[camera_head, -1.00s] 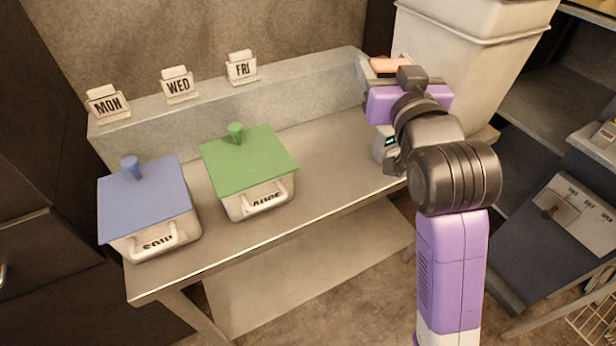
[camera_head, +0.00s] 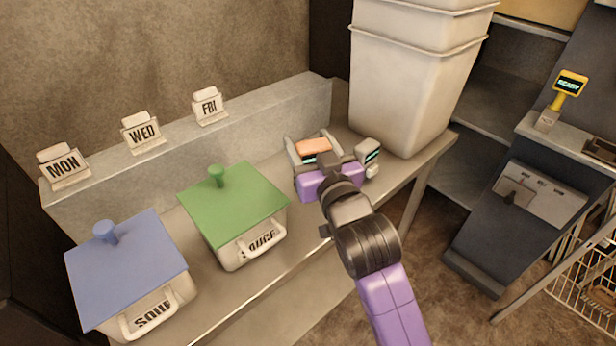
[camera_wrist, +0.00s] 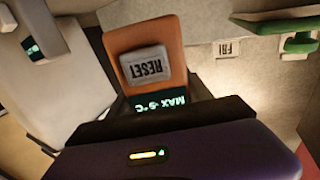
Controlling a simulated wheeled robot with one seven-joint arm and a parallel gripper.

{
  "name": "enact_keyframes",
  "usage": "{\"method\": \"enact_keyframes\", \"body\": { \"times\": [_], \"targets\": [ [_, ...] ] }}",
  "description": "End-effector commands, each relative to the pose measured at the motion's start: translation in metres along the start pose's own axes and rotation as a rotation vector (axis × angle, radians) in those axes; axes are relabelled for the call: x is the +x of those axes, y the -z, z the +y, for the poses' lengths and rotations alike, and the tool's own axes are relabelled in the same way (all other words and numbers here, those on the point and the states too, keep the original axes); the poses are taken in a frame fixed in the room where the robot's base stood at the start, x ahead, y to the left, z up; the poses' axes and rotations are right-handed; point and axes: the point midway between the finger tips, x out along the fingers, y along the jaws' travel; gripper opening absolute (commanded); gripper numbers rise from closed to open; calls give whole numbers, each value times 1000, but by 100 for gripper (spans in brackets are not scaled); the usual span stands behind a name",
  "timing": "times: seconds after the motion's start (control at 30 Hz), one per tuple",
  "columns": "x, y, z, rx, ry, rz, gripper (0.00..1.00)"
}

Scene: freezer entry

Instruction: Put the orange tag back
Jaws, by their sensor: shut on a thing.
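The orange tag (camera_head: 313,147) is at the right end of the bench, between my gripper's pale fingers. In the wrist view the tag (camera_wrist: 137,43) has a grey RESET button and a dark display reading "MAX -5°C", upside down. My gripper (camera_head: 315,152) is shut on it, and its purple body hides part of the tag's lower end. A small pale device with a lit display (camera_head: 368,155) stands just right of my gripper; it also shows at the left of the wrist view (camera_wrist: 35,50). Whether the tag touches the bench is unclear.
A green-lidded SAUCE container (camera_head: 235,200) and a blue-lidded SOUP container (camera_head: 125,265) stand on the bench to the left. MON, WED and FRI cards (camera_head: 142,133) stand on the back ledge. Tall stacked white bins (camera_head: 412,85) rise behind right. A yellow READY display (camera_head: 569,83) stands far right.

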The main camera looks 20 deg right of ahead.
Motion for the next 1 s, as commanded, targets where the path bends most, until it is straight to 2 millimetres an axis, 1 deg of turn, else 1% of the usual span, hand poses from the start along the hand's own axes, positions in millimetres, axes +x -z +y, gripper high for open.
{"method": "enact_keyframes", "body": {
  "times": [0.03,0.1,0.2,0.37,0.5,0.6,0.7,1.0],
  "targets": [
    [0,-14,0,0,-1,-4,9],
    [0,-25,0,0,-1,-2,9],
    [0,-35,0,0,-1,0,9],
    [0,-46,0,0,0,0,9],
    [0,-68,0,0,-1,-2,9],
    [0,-79,0,0,0,-1,9],
    [0,-83,0,0,0,1,9],
    [0,-84,0,0,0,1,9]
  ]
}}
